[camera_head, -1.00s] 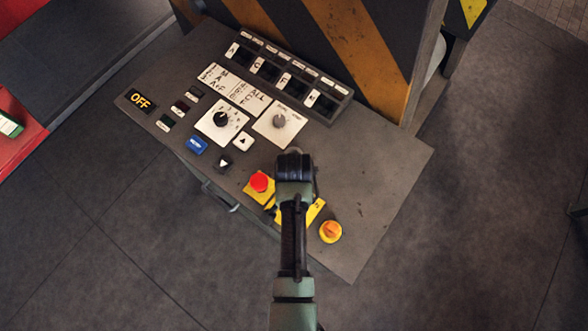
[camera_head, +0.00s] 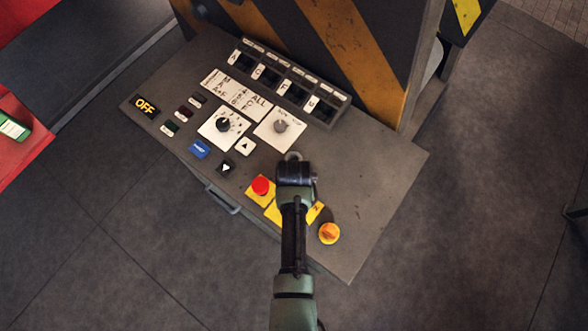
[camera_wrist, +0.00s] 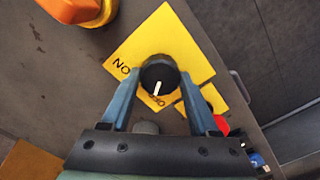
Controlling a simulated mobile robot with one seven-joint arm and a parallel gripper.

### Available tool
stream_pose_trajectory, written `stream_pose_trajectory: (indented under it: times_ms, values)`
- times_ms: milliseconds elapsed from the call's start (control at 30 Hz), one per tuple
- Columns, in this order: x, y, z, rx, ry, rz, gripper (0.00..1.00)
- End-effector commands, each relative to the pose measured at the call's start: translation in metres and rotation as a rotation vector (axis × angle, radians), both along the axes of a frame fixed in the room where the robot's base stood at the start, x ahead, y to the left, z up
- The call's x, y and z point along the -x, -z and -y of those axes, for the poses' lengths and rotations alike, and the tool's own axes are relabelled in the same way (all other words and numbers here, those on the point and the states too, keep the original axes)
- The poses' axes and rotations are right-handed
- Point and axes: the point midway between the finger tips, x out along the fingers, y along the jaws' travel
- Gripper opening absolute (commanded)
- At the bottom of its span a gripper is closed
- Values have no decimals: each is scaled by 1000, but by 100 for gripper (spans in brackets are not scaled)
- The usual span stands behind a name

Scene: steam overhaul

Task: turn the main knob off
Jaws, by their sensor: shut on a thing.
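The main knob (camera_wrist: 159,76) is a round black knob with a white mark on a yellow plate (camera_wrist: 188,52) in the wrist view. Its mark points down in the picture, toward partly covered lettering; other letters stand at the left. My gripper (camera_wrist: 160,84) has its two blue fingers on either side of the knob, shut on it. In the head view my arm hides the knob and the gripper's fingertips. Only parts of the yellow plate (camera_head: 314,213) show beside the arm.
A red button (camera_head: 261,186) on a yellow base is close left of my arm, and an orange knob (camera_head: 329,233) is close right.

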Motion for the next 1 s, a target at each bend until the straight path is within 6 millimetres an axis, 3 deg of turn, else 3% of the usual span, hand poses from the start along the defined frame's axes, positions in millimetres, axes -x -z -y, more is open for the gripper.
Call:
stream_pose_trajectory:
  times_ms: [400, 967, 1000]
  values:
    - [-1, -1, 0, -1, -197, 1, 6]
    - [-1, -1, 0, 1, -229, 2, 6]
    - [-1, -1, 0, 1, -229, 2, 65]
